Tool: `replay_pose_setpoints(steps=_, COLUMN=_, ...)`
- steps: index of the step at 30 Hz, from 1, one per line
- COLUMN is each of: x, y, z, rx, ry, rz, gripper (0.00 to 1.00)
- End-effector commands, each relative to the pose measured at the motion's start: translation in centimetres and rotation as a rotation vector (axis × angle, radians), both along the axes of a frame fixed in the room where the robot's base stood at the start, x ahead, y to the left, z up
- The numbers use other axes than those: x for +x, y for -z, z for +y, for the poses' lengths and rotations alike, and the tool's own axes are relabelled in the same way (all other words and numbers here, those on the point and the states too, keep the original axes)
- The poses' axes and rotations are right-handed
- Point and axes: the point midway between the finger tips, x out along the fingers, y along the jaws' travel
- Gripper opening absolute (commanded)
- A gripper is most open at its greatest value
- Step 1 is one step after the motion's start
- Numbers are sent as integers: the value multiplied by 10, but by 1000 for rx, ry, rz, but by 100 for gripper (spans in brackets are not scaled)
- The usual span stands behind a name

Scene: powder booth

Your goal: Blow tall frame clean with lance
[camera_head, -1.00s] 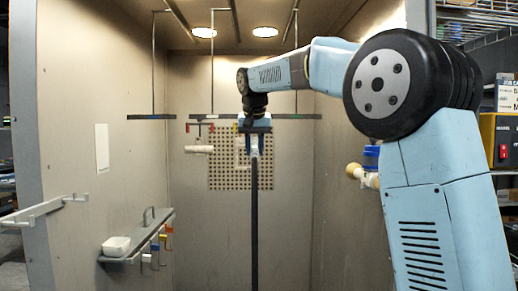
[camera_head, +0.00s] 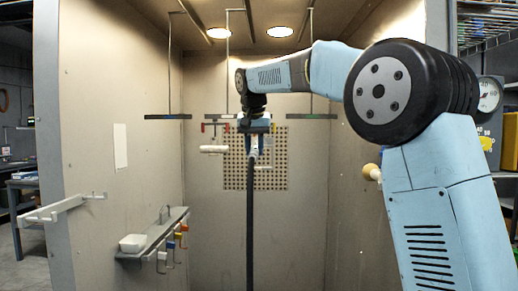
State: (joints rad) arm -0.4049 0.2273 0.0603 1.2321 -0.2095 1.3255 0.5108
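My gripper (camera_head: 256,146) is in the middle of the booth, seen from behind, with its fingers pointing down. It appears shut on the pale upper end of the lance, whose fine shape is hard to make out. A black hose (camera_head: 250,215) hangs straight down from there. A thin pale frame (camera_head: 264,168) shows partly behind the gripper, in front of the perforated panel; most of it is hidden, and I cannot tell whether the lance touches it. A white cylinder (camera_head: 213,149) hangs by a red hook (camera_head: 204,127) to the left of the gripper.
Hanging crossbars stand left (camera_head: 168,117) and right (camera_head: 308,116). The perforated panel (camera_head: 235,175) is on the back wall. A shelf (camera_head: 170,232) with a white tray (camera_head: 132,243) and coloured hooks is on the left wall, behind a bracket (camera_head: 62,208). A pale knob (camera_head: 371,171) sticks out right.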

Motion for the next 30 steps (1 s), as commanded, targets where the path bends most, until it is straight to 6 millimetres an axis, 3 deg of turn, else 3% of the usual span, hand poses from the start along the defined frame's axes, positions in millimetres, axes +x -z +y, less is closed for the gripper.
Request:
replay_pose_setpoints(steps=18, x=1, y=0, z=30, rx=0, ry=-1, rz=-1, gripper=1)
replay_pose_setpoints(steps=30, x=1, y=0, z=38, rx=1, ry=0, rz=-1, gripper=1)
